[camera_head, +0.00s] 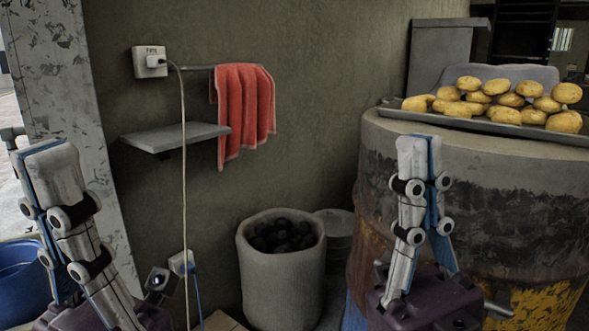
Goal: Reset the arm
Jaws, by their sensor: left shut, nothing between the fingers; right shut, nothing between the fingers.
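My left gripper (47,162) stands upright at the left side of the head view, its fingers pointing up and shut, with nothing held. My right gripper (419,158) stands upright right of centre, in front of the barrel oven (485,185), also shut and empty. Whether it touches the barrel cannot be told. The barrel is dark and rusty with yellow paint low down. A metal tray (440,119) with several round, golden potato-like pieces (500,95) lies on its top. The lower arm parts are cut off by the bottom edge.
A pale bin (282,275) of dark lumps stands between the grippers. A red towel (243,110) hangs on the wall above it, near a small shelf (176,137) and a plugged-in cable (184,200). A blue tub (20,285) is at far left.

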